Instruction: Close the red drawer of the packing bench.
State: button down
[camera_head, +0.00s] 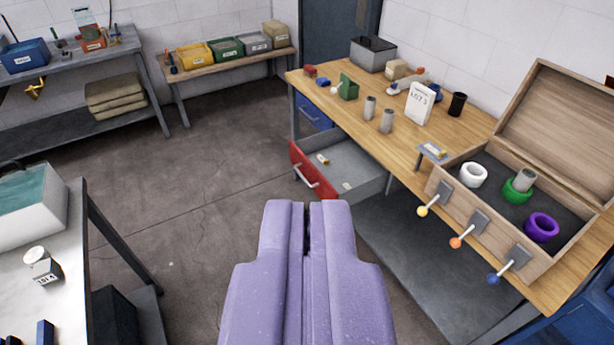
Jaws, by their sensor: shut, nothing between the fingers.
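The red drawer (312,172) of the packing bench (345,87) stands pulled out below the bench top, with its grey inside showing. Its red front has a pale bar handle (306,177). A small tan and white piece lies in the drawer, with another small pale bit near it. My purple gripper (306,205) is at the bottom middle, its fingers together and empty. In the picture its tips show just below the drawer front; I see no contact.
A wooden box (478,240) with an open lid and several coloured-knob levers stands on the bench at the right. Cylinders, a white card (419,103) and a grey bin (372,54) stand behind. A white table (40,290) is at the left. Floor between is clear.

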aim_at(349, 162)
jog(key=i+l+u, duration=0.45)
jog(key=i+l, duration=0.15)
jog(key=i, duration=0.45)
jog(key=i+l+u, duration=0.5)
jog(key=i+l, duration=0.45)
